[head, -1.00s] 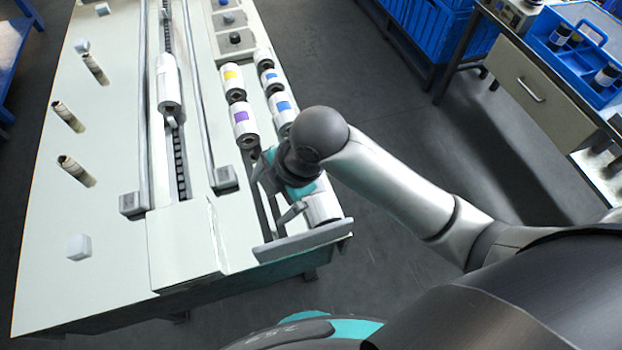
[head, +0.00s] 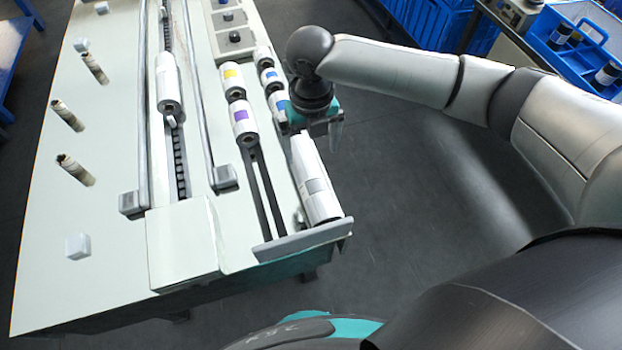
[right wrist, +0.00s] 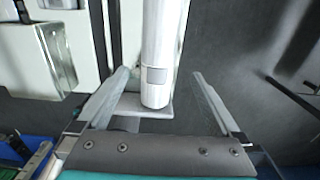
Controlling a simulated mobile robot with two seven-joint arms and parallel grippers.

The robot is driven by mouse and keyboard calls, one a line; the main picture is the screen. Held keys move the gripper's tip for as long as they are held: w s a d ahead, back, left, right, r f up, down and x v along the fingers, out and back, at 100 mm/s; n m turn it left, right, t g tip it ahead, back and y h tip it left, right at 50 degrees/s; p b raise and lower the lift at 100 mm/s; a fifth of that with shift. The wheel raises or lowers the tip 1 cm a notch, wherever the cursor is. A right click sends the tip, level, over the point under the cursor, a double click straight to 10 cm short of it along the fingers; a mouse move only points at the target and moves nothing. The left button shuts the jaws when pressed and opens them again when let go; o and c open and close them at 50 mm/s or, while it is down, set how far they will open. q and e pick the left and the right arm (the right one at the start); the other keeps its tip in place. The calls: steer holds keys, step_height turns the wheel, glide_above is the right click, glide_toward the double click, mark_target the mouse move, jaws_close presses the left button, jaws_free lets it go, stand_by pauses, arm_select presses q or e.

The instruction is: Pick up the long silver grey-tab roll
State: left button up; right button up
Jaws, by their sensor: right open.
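The long silver roll with a grey tab (head: 314,185) lies in the right-hand lane of the machine table, its near end close to the end stop. It also shows in the right wrist view (right wrist: 162,40), its grey tab facing the camera. My right gripper (head: 313,132) is open and empty over the far end of this roll, pointing down. In the right wrist view its two fingers (right wrist: 160,76) stand apart, one on each side of the roll in the picture. I cannot tell how high above the roll they are. My left gripper is not in view.
Shorter white rolls with purple (head: 243,122), yellow (head: 232,82) and blue tabs lie farther up the lanes. A grey end stop (head: 303,240) closes the lanes. A long roll (head: 167,85) lies on the conveyor to the left. Open floor lies right of the table.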

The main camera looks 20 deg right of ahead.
mark_target(311, 173)
step_height(311, 173, down, 6)
steer(key=shift+f+b, duration=0.15)
steer(key=shift+b, duration=0.2)
steer(key=f, duration=0.5)
steer(key=shift+s+a+f+b, duration=0.1)
steer(key=shift+s+b, duration=0.1)
steer(key=shift+b, duration=0.15)
jaws_close()
steer(key=shift+w, duration=0.1)
